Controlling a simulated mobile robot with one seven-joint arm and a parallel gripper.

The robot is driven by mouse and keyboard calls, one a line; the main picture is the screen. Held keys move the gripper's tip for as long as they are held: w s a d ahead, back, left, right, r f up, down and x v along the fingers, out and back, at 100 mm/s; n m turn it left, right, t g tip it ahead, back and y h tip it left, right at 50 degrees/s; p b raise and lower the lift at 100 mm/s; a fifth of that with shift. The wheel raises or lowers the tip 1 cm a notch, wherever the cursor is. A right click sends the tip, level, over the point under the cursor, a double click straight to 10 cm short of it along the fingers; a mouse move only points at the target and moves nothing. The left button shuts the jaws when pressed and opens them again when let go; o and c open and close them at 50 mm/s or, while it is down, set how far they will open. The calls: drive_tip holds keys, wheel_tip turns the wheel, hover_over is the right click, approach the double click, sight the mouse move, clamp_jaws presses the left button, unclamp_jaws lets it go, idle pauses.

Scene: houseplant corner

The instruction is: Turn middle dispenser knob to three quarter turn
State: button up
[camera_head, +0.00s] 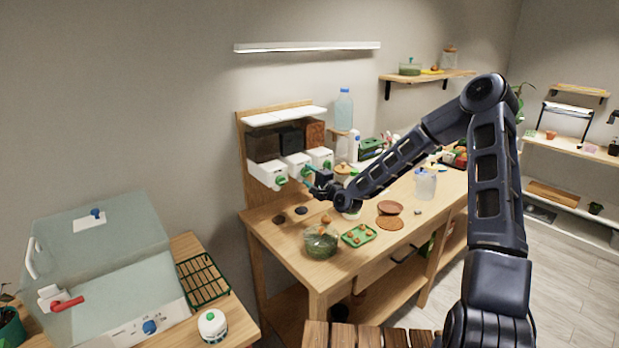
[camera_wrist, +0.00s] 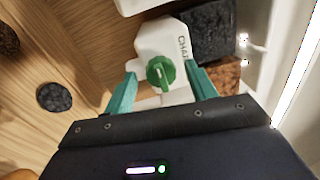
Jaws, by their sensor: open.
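The dispenser is a wooden stand with three dark-filled bins over white outlets. The middle outlet (camera_head: 297,165) carries lettering that reads in part "CHA" in the wrist view. Its green knob (camera_wrist: 160,72) is round with a raised grip bar and sits between my fingertips in the wrist view. My gripper (camera_wrist: 160,85) has teal fingers, open, one on each side of the knob, with a visible gap to it. In the head view my gripper (camera_head: 308,178) is at the middle outlet and hides most of that knob. The left knob (camera_head: 281,181) is green too.
Dark round spots (camera_head: 280,219) mark the bench top below the outlets. A glass bowl (camera_head: 321,241), a green tray (camera_head: 359,236) and terracotta saucers (camera_head: 390,208) stand nearby. A blue bottle (camera_head: 343,108) stands right of the dispenser. The right outlet (camera_head: 321,157) is close to my gripper.

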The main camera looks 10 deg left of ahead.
drive_tip(key=v, duration=1)
drive_tip(key=shift+s+d, duration=0.25)
drive_tip(key=shift+d, duration=0.05)
drive_tip(key=shift+f, duration=0.1)
wheel_tip(320, 180, down, 5)
drive_tip(key=s+a+n+h, duration=0.1)
drive_tip(key=n, duration=0.9)
wheel_tip(320, 180, up, 6)
drive_tip(key=n, duration=0.6)
drive_tip(key=x, duration=1.1)
drive_tip(key=shift+w+d, duration=0.35)
